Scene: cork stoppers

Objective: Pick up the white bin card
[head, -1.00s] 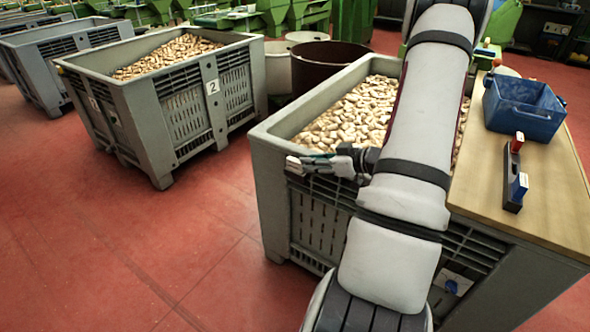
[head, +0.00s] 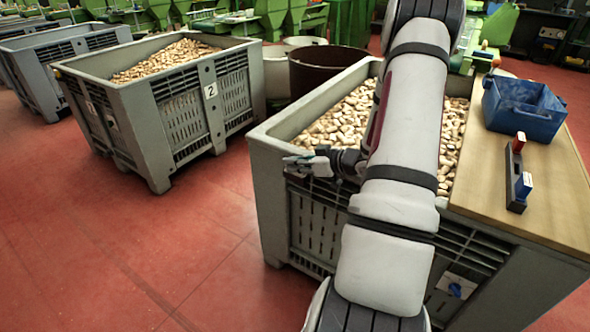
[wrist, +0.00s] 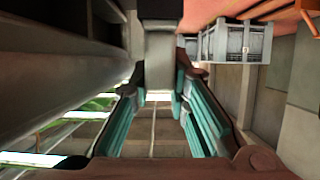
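A white card with a black 2 (head: 210,90) is on the side of the second grey bin, left of the near bin. Another white label with a blue mark (head: 457,285) is low on the near bin's front, right of my arm. I cannot tell which is the named card. My gripper (head: 300,164) is just outside the near bin's rim, left of my arm, pointing left. In the wrist view, its teal-padded fingers (wrist: 163,112) stand apart with a gap between them. A grey block with a pale lower edge shows between them; I cannot tell that it is held.
The near grey bin (head: 262,150) is full of corks. A wooden board (head: 555,190) on its right bears a blue tub (head: 523,112) and a dark holder with red and blue items (head: 515,180). The red floor between the bins is clear.

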